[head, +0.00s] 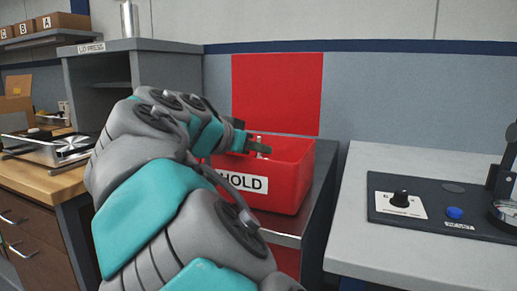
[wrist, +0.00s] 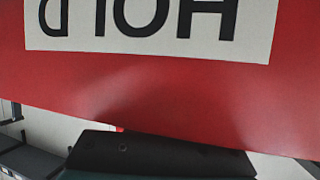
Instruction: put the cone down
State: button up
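My gripper (head: 264,147) is over the open red bin labelled HOLD (head: 290,188), with its dark fingers near the bin's left part. A small pale upright piece shows at the fingers; it is too small to tell whether it is the cone or whether it is held. No cone can be made out for certain in either view. In the wrist view the red bin wall (wrist: 150,85) with its upside-down label fills most of the picture. A dark part of my gripper (wrist: 160,155) shows at the bottom, with no fingertip gap visible.
The bin stands on a grey-topped stand against the wall, below a red panel (head: 277,92). A light bench (head: 400,255) with a dark control unit (head: 435,208) is at right. A grey cabinet marked LD PRESS (head: 92,48) and a wooden bench (head: 45,180) are at left.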

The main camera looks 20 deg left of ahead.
jog(key=o, duration=0.4)
jog(key=shift+r, duration=0.1)
jog(key=shift+r+p, duration=0.75)
jog(key=shift+p, duration=0.2)
jog(key=b+v, duration=0.1)
jog(key=v, duration=1)
jog(key=shift+s+a, duration=0.15)
jog(key=shift+s, duration=0.25)
